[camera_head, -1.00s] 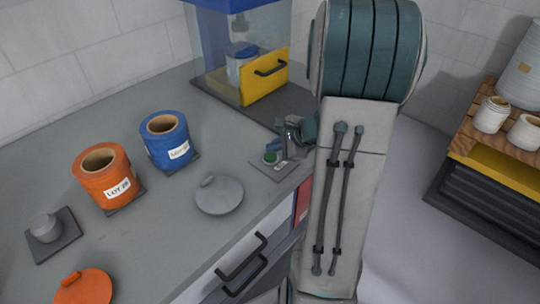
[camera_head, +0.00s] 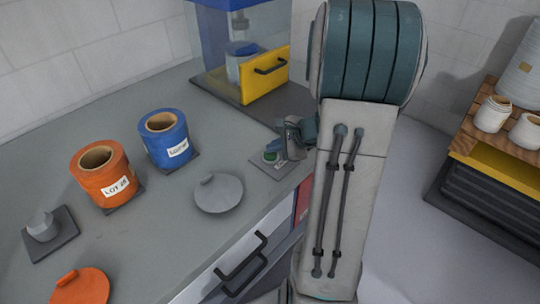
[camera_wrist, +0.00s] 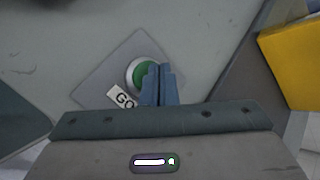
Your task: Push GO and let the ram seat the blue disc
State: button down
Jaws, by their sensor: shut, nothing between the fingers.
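The green GO button (camera_wrist: 141,75) sits on a grey plate beside a white "GO" label (camera_wrist: 122,97) in the wrist view. In the head view the button plate (camera_head: 262,169) lies near the counter's edge. My gripper (camera_wrist: 161,80) is shut and empty; its blue-grey fingertips overlap the button's right side in the wrist view. I cannot tell whether they touch it. The press (camera_head: 215,50) has a blue top, clear walls and a yellow front door (camera_head: 264,85). The ram (camera_head: 239,26) hangs inside above a pale cylinder (camera_head: 234,68).
A blue roll (camera_head: 163,148), an orange roll (camera_head: 98,183), a grey lid (camera_head: 218,194), an orange lid (camera_head: 78,287) and a grey knob on a plate (camera_head: 41,226) stand on the counter (camera_head: 145,240). A wooden-topped stand (camera_head: 485,146) with white jars is at right.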

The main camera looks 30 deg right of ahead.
aim_at(274, 155)
jog(key=shift+f+b, duration=0.45)
jog(key=shift+b, duration=0.15)
dwell(0.6)
jog(key=shift+r, duration=0.15)
jog(key=shift+r+p, duration=0.65)
jog(key=shift+r, duration=0.1)
notch_tip(274, 155, up, 5)
jog(key=p, duration=0.3)
jog(key=shift+p, duration=0.4)
